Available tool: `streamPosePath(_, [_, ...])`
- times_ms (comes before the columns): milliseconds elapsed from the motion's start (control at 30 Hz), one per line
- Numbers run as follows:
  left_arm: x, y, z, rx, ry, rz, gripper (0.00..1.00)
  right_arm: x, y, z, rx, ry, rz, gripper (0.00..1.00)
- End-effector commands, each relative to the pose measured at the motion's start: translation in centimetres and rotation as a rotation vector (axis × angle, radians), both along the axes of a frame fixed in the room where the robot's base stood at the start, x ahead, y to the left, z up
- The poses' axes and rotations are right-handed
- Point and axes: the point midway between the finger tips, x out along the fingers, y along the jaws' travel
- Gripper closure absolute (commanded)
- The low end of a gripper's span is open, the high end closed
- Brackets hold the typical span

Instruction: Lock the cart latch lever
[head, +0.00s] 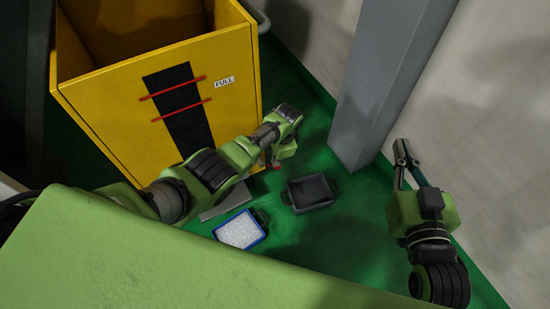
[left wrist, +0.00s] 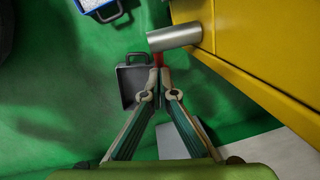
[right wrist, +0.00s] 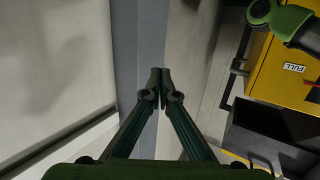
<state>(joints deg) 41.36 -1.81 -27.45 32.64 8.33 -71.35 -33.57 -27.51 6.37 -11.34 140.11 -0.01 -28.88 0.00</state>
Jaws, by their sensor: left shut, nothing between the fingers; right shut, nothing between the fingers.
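The yellow cart (head: 110,105) stands at the upper left in the head view, with a FULL label and two red bars on its front. In the left wrist view, a grey cylinder (left wrist: 176,38) sticks out from the yellow cart wall (left wrist: 250,75). A small red lever (left wrist: 158,60) shows below the cylinder. My left gripper (left wrist: 161,84) is shut and empty, its tips close to the lever; I cannot tell whether they touch. In the head view my left arm hides most of this area. My right gripper (head: 402,150) is shut and empty, far right near the wall.
A dark grey bin (head: 310,191) and a blue tray with white contents (head: 240,230) lie on the green floor. A grey pillar (head: 375,85) stands between the cart and the pale wall (head: 490,120). Floor right of the dark bin is clear.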

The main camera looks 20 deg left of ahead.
Motion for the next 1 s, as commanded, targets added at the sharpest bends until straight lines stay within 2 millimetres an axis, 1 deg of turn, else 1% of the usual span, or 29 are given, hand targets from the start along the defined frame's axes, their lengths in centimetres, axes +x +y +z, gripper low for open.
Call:
streamPosePath(33, [0.0,0.0,-0.4,0.013,0.012,-0.001,1.0,0.3,0.3,1.2,0.018,-0.069,0.005,1.0])
streamPosePath(100, [0.0,0.1,-0.4,0.028,0.028,-0.001,1.0,0.4,0.6,3.2,0.041,-0.158,0.01,1.0])
streamPosePath(200, [0.0,0.1,-0.5,0.049,0.048,-0.001,1.0,0.3,0.9,5.6,0.069,-0.265,0.017,1.0])
streamPosePath(400, [-0.2,0.2,-0.8,0.078,0.078,0.0,1.0,-0.4,1.1,9.2,0.112,-0.43,0.026,1.0])
streamPosePath(700, [-0.2,0.3,-1.1,0.076,0.075,0.001,1.0,-2.0,1.2,12.8,0.163,-0.609,0.036,1.0])
streamPosePath(833, [-0.2,0.4,-1.4,0.075,0.075,0.001,1.0,-2.7,1.1,13.9,0.178,-0.665,0.039,1.0])
streamPosePath(1000, [-0.4,0.5,-1.7,0.074,0.076,0.001,1.0,-3.2,1.1,14.7,0.19,-0.705,0.041,1.0])
